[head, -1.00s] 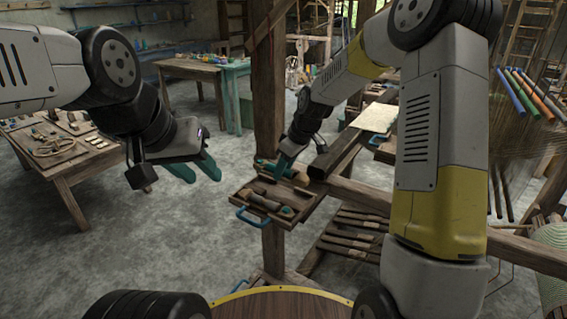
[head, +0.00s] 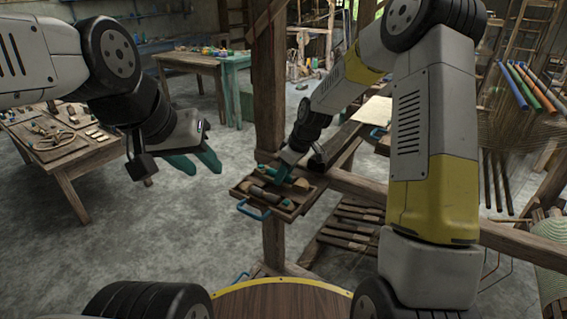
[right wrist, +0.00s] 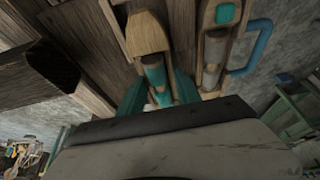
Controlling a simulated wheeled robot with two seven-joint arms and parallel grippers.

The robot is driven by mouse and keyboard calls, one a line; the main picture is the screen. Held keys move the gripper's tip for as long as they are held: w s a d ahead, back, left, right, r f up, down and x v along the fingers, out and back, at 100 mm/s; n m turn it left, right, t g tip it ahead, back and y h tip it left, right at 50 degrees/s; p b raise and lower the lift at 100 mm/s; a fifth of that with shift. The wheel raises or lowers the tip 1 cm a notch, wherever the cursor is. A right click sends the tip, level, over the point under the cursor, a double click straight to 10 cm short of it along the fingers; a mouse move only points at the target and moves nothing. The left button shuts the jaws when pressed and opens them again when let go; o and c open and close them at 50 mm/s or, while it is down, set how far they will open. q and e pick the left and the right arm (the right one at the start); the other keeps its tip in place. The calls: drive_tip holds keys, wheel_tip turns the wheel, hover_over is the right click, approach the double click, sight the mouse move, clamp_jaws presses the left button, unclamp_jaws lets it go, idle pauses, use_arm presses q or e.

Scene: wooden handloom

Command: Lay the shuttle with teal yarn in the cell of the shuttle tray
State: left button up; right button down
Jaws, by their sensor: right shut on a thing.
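The shuttle with teal yarn (right wrist: 152,69) is a wooden shuttle with a teal winding in the right wrist view. My right gripper (head: 278,177) is shut on it, with a teal finger on each side of the winding. The wooden shuttle tray (head: 302,204) is directly below this gripper in the head view. I cannot tell whether the held shuttle touches the tray floor. Another shuttle, with pale yarn and a teal patch (right wrist: 227,13), lies beside it on the blue-handle side. My left gripper (head: 196,163) is open and empty, left of the tray.
A blue handle (head: 252,212) sticks out of the tray's front. A wooden post (head: 268,105) stands just behind the tray, and a beam (head: 355,187) runs to its right. A low table with small items (head: 62,150) stands at left. Open floor lies between.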

drive_tip(key=shift+f, duration=0.95)
drive_tip(key=c, duration=0.8)
unclamp_jaws()
drive_tip(key=shift+o, duration=0.2)
drive_tip(key=shift+v, duration=3.9)
